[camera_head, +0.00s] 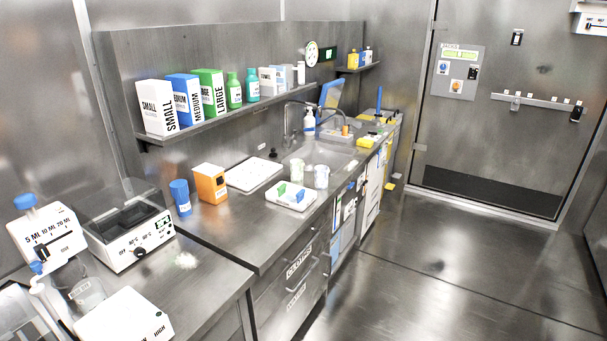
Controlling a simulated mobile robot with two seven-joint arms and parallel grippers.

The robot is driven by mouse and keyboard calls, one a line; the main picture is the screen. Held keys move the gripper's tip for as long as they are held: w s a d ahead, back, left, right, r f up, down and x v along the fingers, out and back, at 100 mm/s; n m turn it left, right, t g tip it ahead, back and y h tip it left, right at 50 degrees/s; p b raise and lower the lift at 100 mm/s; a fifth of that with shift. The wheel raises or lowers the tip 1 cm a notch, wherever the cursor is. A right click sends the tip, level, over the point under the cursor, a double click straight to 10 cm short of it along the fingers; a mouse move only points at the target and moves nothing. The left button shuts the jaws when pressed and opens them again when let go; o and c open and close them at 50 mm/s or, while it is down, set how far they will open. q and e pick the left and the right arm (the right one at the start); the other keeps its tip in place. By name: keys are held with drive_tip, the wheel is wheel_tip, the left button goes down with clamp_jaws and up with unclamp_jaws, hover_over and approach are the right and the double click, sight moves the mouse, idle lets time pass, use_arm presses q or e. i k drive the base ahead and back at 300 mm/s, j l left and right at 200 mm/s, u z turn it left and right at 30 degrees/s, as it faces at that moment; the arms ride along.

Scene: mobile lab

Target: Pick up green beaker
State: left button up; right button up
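Two small pale cups or beakers stand side by side on the steel counter in front of the sink: a left one (297,173) and a right one (321,177). Both look whitish with a faint green tint. I cannot tell which one is the green beaker. A white tray (308,206) with green and blue pieces sits just in front of them. Neither of my grippers is in view.
A blue container (180,198) and an orange box (210,183) stand left on the counter. A white mat (252,174) lies behind the tray. A heating bath (128,236) is at near left. The shelf (212,122) holds boxes and bottles. The floor (440,270) is clear.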

sight(297, 170)
drive_tip(key=z, duration=0.65)
drive_tip(key=i+z, duration=0.4)
drive_tip(key=i, duration=0.55)
drive_tip(key=i+l, duration=0.1)
drive_tip(key=i, duration=2.75)
drive_tip(key=i+u, duration=0.15)
drive_tip(key=u, duration=0.25)
drive_tip(key=i+u, duration=0.1)
drive_tip(key=u, duration=0.3)
drive_tip(key=i+l+u, duration=0.1)
drive_tip(key=u, duration=1.9)
